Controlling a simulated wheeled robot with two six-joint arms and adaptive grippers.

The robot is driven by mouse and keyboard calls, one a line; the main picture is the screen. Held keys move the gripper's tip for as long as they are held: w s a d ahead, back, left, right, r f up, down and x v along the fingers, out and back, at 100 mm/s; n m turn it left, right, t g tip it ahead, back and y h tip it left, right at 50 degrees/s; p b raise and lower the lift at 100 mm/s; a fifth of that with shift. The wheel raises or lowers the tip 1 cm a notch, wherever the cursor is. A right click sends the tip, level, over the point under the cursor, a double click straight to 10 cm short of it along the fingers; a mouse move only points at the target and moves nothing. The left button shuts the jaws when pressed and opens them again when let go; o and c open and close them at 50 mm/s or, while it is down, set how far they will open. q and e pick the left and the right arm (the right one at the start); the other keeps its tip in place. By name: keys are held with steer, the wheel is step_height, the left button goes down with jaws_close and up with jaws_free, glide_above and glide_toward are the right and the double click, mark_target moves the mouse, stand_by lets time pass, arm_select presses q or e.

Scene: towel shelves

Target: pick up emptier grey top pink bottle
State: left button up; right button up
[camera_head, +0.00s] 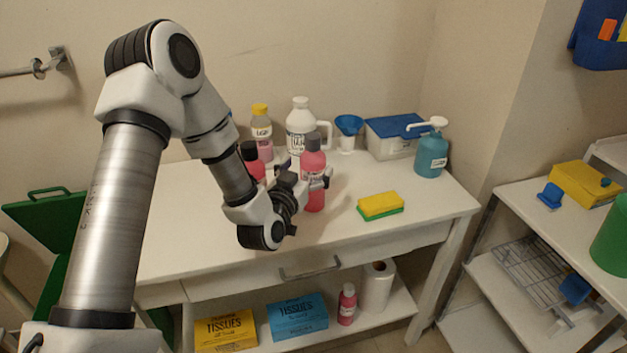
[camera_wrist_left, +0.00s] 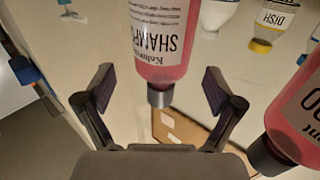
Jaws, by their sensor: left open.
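A pink shampoo bottle with a grey top (camera_head: 313,188) stands upright on the white table. In the left wrist view this bottle (camera_wrist_left: 165,50) appears upside down, its grey cap between my fingers. My left gripper (camera_head: 308,178) is open around the bottle's side in the head view, with gaps on both sides in the wrist view (camera_wrist_left: 158,84). A second pink bottle with a dark top (camera_head: 251,153) is partly hidden behind my left arm; a similar bottle (camera_wrist_left: 298,110) is at the right of the wrist view. I cannot tell which is emptier. My right gripper is not in view.
Behind stand a yellow-capped bottle (camera_head: 261,129), a white jug (camera_head: 299,120), a blue funnel (camera_head: 349,125), a lidded box (camera_head: 395,145) and a teal pump bottle (camera_head: 430,155). A sponge (camera_head: 380,203) lies front right. A small pink bottle (camera_head: 347,305) stands on the lower shelf.

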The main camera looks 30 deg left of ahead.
arm_select(q)
steer(key=w, duration=0.1)
steer(key=w+a, duration=0.1)
steer(key=w, duration=0.1)
steer(key=shift+w+f, duration=0.1)
steer(key=shift+w, duration=0.25)
steer(key=c, duration=1.6)
steer(key=shift+o, duration=0.2)
